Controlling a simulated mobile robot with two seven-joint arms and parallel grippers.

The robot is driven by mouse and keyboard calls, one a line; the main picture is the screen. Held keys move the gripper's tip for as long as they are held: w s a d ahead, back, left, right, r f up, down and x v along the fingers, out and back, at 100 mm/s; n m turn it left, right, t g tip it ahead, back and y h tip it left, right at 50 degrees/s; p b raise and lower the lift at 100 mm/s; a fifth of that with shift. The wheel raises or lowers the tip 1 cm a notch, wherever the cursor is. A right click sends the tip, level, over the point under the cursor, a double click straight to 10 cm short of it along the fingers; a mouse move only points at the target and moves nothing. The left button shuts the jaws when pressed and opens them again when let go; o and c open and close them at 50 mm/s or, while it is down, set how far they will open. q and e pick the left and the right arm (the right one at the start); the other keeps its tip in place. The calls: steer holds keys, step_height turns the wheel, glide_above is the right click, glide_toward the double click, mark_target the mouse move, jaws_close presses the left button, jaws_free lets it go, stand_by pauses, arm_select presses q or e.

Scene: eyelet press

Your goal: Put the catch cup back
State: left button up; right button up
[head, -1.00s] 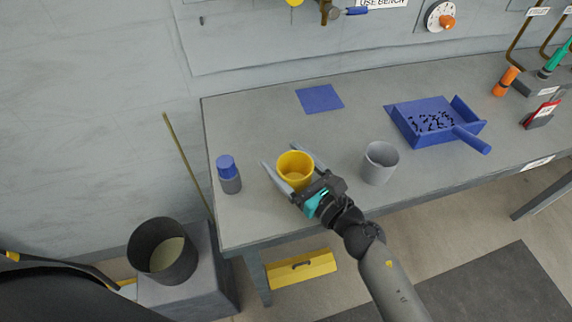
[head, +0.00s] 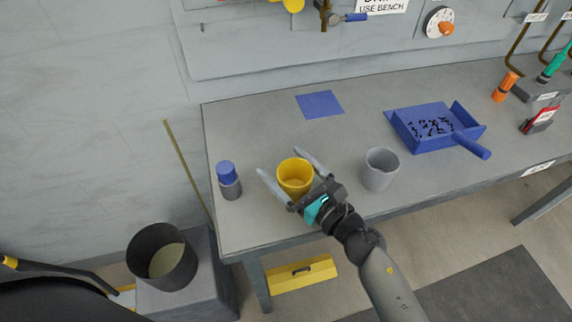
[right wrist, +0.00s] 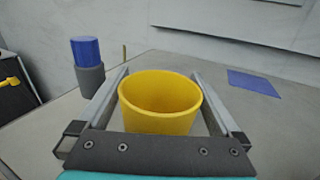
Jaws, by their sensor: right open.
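A yellow cup (head: 295,178) stands upright on the grey bench; it also shows in the right wrist view (right wrist: 160,103). My right gripper (head: 291,160) is open, with one finger on each side of the yellow cup. In the right wrist view its fingers (right wrist: 160,78) show a gap to the cup on both sides. A grey cup (head: 380,170) stands upright to the right. A flat blue square (head: 320,101) lies on the bench behind the yellow cup and shows in the right wrist view (right wrist: 253,82). Which cup is the catch cup is not marked. My left gripper is not in view.
A blue-capped grey bottle (head: 229,180) stands just left of my right gripper. A blue dustpan-like tray (head: 405,133) with dark bits lies at the right. A dark bin (head: 162,256) stands below the bench's left end. The bench (head: 250,125) is clear around the blue square.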

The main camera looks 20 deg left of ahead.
mark_target(306, 188)
steer(key=b+v, duration=0.1)
steer(key=v, duration=0.9)
steer(key=shift+s+d, duration=0.25)
steer(key=shift+d, duration=0.1)
steer(key=shift+s+d, duration=0.35)
steer(key=shift+d, duration=0.15)
